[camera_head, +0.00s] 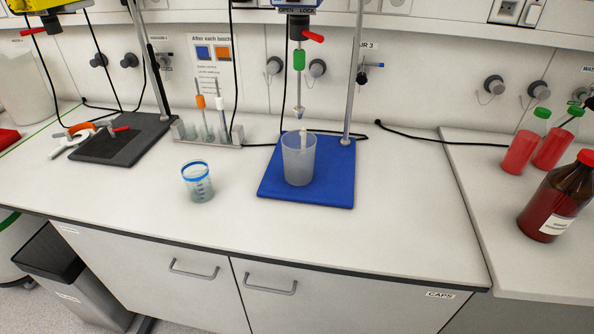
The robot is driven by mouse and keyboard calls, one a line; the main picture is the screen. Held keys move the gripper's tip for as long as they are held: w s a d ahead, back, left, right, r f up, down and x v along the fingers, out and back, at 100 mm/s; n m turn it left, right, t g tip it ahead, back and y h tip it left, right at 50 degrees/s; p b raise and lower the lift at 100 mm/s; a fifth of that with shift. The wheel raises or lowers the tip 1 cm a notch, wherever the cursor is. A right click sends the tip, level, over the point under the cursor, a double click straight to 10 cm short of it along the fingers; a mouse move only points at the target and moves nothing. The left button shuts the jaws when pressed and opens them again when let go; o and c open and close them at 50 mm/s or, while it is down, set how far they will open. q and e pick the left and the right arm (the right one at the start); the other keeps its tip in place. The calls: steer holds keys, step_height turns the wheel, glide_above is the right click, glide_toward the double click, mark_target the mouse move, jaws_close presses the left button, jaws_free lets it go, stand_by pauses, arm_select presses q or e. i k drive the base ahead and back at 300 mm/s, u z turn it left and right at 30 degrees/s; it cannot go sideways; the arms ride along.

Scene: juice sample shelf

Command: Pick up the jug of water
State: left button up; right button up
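A large translucent container (20,88) stands at the far left of the bench, cut off by the picture edge; it looks like the water jug, but its contents are unclear. A small clear beaker (198,184) with a blue rim and markings stands upright on the white bench. A translucent cup (298,160) stands on a blue stand base (335,185), below a hanging stirrer shaft. Neither of my grippers is in view.
A black stand base (120,145) with an orange-and-white tool beside it is at the left. A rack of rods (208,135) stands at the back. Red bottles (520,150) and a brown bottle (555,200) stand at the right. The bench front is clear.

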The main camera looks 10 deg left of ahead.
mark_target(298, 147)
steer(key=k, duration=0.35)
steer(key=u, duration=1.3)
steer(key=i, duration=0.65)
steer(key=z, duration=0.25)
